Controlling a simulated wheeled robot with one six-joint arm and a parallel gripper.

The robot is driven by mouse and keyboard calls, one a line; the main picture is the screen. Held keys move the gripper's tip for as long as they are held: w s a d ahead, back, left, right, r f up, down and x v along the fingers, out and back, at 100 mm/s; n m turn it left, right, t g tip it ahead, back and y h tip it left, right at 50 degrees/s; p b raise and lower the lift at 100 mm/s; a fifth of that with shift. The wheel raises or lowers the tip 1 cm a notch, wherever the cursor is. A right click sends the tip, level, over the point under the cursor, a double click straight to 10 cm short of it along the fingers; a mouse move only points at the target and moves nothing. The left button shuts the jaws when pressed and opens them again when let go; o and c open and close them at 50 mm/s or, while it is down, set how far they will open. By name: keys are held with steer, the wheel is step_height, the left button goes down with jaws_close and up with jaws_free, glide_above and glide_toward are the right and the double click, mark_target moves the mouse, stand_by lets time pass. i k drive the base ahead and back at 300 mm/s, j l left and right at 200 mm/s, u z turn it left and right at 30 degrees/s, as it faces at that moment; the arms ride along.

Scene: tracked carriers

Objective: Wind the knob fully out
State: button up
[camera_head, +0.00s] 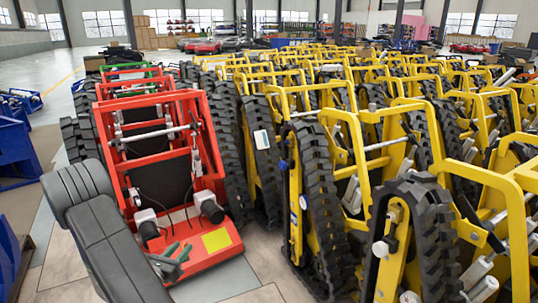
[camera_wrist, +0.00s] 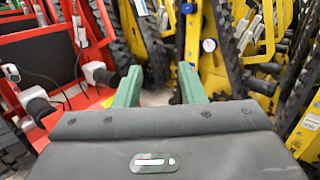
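I cannot tell for sure which part is the knob. A small blue knob-like part (camera_head: 284,164) sticks out from the near yellow carrier (camera_head: 296,215); a blue part also shows at the top of the wrist view (camera_wrist: 187,8). The red carrier (camera_head: 218,240) has two white units with dark round ends, the left unit (camera_head: 147,224) and the right unit (camera_head: 209,208). My gripper (camera_head: 179,252) is in front of the red carrier's lower plate. In the wrist view its green fingers (camera_wrist: 160,82) are apart with nothing between them.
Yellow tracked carriers stand in tight rows to the right, with black tracks (camera_head: 318,185) facing the red one. A narrow strip of floor separates them. Blue frames (camera_head: 15,150) stand at the left. Open floor (camera_head: 245,285) lies in front.

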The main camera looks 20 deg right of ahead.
mark_target(282, 165)
steer(key=i+j+z, duration=0.2)
steer(key=i+z, duration=0.25)
steer(key=i+j+z, duration=0.95)
steer(key=i+j, duration=0.1)
steer(key=j, duration=0.05)
